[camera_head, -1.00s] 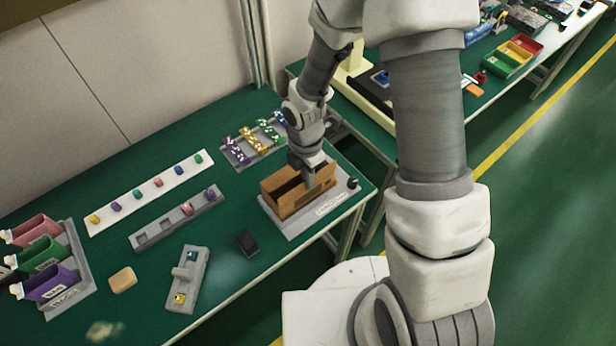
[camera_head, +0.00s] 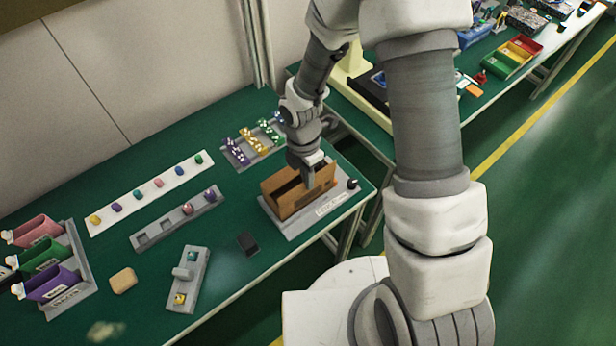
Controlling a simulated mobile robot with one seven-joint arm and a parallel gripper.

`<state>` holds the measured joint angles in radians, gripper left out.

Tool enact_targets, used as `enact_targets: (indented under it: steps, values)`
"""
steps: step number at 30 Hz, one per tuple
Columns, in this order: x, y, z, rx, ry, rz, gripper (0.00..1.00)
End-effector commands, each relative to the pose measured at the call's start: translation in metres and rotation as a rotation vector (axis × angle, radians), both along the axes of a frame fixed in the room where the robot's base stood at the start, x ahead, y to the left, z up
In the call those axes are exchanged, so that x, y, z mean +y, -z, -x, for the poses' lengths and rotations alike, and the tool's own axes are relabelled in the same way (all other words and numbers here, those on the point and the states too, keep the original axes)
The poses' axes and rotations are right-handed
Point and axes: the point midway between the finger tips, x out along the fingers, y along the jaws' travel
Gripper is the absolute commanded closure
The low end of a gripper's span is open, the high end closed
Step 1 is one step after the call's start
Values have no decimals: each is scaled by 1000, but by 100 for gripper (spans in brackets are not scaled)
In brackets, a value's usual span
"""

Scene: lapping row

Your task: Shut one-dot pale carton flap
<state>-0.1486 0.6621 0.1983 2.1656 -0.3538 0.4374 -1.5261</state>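A brown open-topped carton (camera_head: 285,205) sits on a grey base plate (camera_head: 322,211) at the right end of the green table. It looks tan-brown rather than clearly pale. Its inside is dark, and I cannot make out dots or which flaps stand open. My gripper (camera_head: 308,180) points down at the carton's upper right part, at or just over the top edge. Its fingertips are small and partly hidden, so I cannot tell whether they touch the carton or are open or shut.
A dark knob (camera_head: 352,184) stands on the plate's right end. A small black block (camera_head: 248,244) lies left of the carton, near a grey two-pocket fixture (camera_head: 199,268). A rack of coloured pieces (camera_head: 237,153) stands behind. Bare green table lies between them.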

Motion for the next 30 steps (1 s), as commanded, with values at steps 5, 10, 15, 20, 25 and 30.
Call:
enact_targets:
  steps: [5, 10, 15, 20, 25, 30]
  values:
    - [3, -2, -4, 78, -1, 51, 100]
    - [7, 1, -8, 192, -2, 129, 100]
    - [10, 6, -13, 324, -1, 219, 100]
    - [13, 12, -18, 445, 0, 301, 100]
    - [15, 17, -21, 563, -1, 382, 100]
    - [17, 19, -23, 656, -2, 445, 100]
